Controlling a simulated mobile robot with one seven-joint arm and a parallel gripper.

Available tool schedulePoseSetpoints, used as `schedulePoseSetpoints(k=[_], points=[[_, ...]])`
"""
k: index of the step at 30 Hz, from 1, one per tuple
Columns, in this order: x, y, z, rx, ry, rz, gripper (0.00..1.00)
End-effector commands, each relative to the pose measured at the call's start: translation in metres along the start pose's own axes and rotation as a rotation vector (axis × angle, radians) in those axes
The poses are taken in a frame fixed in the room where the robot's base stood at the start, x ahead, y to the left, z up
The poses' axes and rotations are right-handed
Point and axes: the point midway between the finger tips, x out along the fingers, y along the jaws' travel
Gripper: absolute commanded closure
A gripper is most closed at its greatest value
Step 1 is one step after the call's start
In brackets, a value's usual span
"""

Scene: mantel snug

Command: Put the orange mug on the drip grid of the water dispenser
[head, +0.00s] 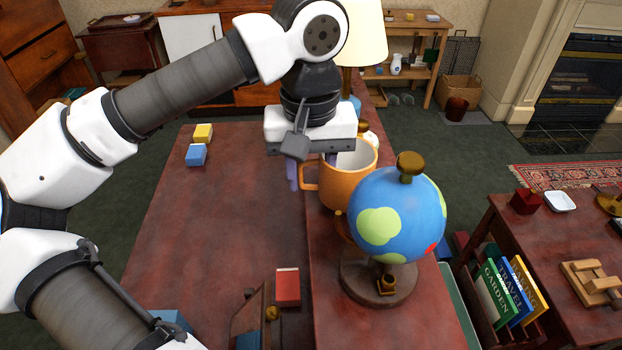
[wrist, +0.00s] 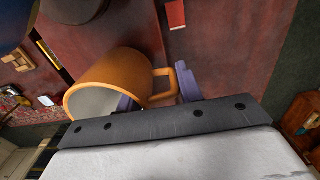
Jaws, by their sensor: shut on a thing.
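The orange mug (head: 347,185) is upright behind the globe, its handle toward the left. My gripper (head: 312,172) is above its handle side and shut on it. One purple finger is inside the mug and the other is outside, beyond the handle. The wrist view also shows the orange mug (wrist: 110,80) between the fingers of my gripper (wrist: 158,92). The globe hides part of the mug's base in the head view, and I cannot tell whether it touches the table. I cannot make out the water dispenser or its drip grid.
A blue globe (head: 398,212) on a round stand is close in front of the mug. A lamp (head: 365,35) stands behind. Yellow (head: 203,132) and blue (head: 196,155) blocks and a red book (head: 288,286) lie on the table (head: 215,240), whose left middle is clear.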

Motion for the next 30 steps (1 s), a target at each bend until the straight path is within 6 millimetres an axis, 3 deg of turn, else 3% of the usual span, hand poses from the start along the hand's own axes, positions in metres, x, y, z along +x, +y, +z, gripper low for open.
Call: schedulePoseSetpoints(k=[4, 15, 16, 20, 21, 30], points=[[0.019, 0.000, 0.000, 0.000, -0.001, 0.002, 1.00], [0.025, 0.000, 0.000, 0.000, 0.000, 0.002, 1.00], [0.025, 0.000, 0.000, 0.000, 0.000, 0.001, 0.63], [0.024, 0.000, 0.000, 0.000, -0.001, 0.001, 0.45], [0.024, 0.000, 0.000, 0.000, -0.001, 0.001, 0.42], [0.022, 0.000, 0.000, 0.000, 0.000, 0.000, 0.42]])
